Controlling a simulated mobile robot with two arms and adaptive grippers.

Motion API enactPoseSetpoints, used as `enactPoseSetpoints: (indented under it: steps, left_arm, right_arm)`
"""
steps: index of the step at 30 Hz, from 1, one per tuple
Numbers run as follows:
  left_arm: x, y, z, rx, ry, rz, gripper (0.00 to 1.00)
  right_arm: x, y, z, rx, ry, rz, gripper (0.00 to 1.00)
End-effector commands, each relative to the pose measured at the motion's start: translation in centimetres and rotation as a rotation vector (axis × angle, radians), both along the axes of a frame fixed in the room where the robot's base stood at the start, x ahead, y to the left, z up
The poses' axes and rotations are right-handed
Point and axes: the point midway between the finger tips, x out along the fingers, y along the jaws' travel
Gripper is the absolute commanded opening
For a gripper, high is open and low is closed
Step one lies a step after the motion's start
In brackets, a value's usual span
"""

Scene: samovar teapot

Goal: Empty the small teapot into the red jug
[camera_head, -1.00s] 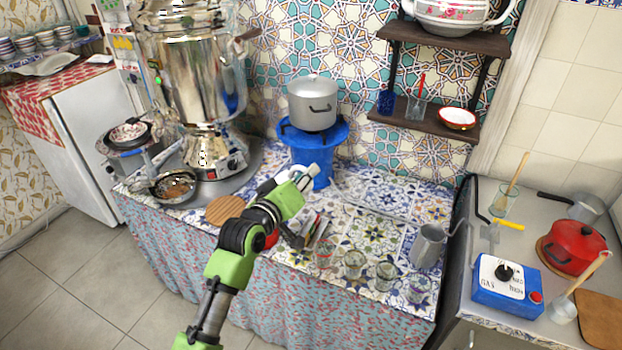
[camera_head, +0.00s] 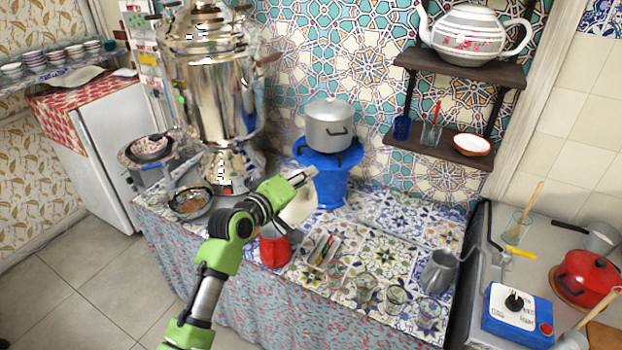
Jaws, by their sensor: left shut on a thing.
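The small teapot (camera_head: 299,208) is a whitish shape just below and behind my left gripper (camera_head: 304,178) in the head view. My left gripper is shut on it and holds it above the counter. The teapot looks tilted, but the gripper and arm hide much of it, including its spout. The red jug (camera_head: 274,248) stands on the tiled counter directly below and slightly left of the teapot, partly behind my arm. I cannot tell whether liquid is flowing. My right gripper is not in view.
A blue stand (camera_head: 333,185) with a grey pot (camera_head: 328,125) is close behind the gripper. The samovar (camera_head: 212,90) rises at the left. Several glasses (camera_head: 366,287) and a metal jug (camera_head: 438,272) stand to the right. A large teapot (camera_head: 466,35) sits on the shelf.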

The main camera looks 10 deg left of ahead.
Motion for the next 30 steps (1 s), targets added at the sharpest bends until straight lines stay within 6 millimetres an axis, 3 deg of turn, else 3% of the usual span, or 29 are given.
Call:
enactPoseSetpoints:
  steps: [12,30]
  left_arm:
    - [1.3,2.2,1.8,-0.107,0.056,0.002,0.0]
    - [3.1,5.4,3.0,-0.263,0.145,0.0,0.0]
  right_arm:
    - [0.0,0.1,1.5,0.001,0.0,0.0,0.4]
    - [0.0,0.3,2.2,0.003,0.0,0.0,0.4]
